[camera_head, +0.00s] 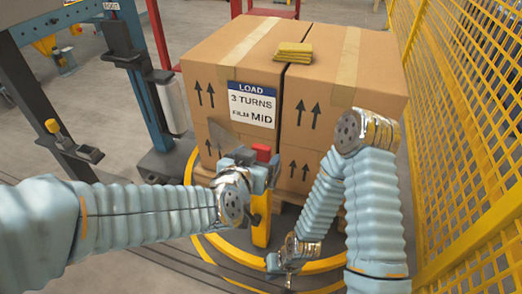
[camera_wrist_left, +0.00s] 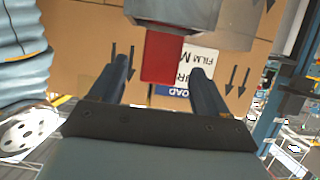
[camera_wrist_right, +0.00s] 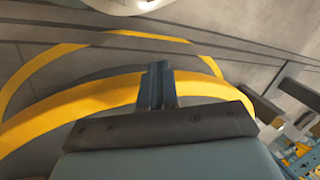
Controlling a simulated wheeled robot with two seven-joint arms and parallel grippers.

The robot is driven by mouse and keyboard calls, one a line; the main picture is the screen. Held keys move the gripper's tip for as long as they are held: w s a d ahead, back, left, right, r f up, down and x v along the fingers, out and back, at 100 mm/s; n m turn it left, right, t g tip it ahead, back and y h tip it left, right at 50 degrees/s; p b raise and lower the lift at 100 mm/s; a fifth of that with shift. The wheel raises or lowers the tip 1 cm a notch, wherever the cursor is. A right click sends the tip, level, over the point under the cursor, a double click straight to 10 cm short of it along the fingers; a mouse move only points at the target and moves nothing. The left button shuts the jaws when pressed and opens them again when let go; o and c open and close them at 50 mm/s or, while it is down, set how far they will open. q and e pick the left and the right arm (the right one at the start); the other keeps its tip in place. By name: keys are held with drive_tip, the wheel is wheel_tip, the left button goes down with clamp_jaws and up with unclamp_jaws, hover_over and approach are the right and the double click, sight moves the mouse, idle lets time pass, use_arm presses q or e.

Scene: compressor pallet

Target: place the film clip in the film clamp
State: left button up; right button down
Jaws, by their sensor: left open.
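A red block (camera_head: 262,152) stands at the front of the carton stack, above a yellow upright (camera_head: 261,222); I cannot tell whether it is the film clip or part of the film clamp. In the left wrist view the red block (camera_wrist_left: 162,58) joins a grey body (camera_wrist_left: 190,12) and lies between my open fingers, with gaps on both sides. My left gripper (camera_head: 256,172) is open around it, not closed on it. My right gripper (camera_head: 284,268) is low near the yellow ring; in the right wrist view its fingers (camera_wrist_right: 157,84) are together, with nothing visible between them.
Cartons (camera_head: 335,100) stand on a pallet inside a yellow floor ring (camera_head: 215,255). Yellow folded pieces (camera_head: 293,52) lie on top. A white roll (camera_head: 172,105) hangs on the post at left. Yellow mesh fencing (camera_head: 460,130) limits the right side.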

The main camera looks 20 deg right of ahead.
use_arm(q)
drive_tip(key=p+v, duration=0.2)
drive_tip(key=v, duration=0.6)
drive_tip(key=shift+s+a+p, duration=0.15)
drive_tip(key=shift+s+p, duration=0.1)
drive_tip(key=shift+p, duration=0.1)
use_arm(e)
drive_tip(key=r, duration=0.1)
drive_tip(key=a+r, duration=0.1)
drive_tip(key=r, duration=0.1)
drive_tip(key=shift+s+a+r, duration=0.1)
drive_tip(key=shift+s+r, duration=0.05)
drive_tip(key=shift+s, duration=0.05)
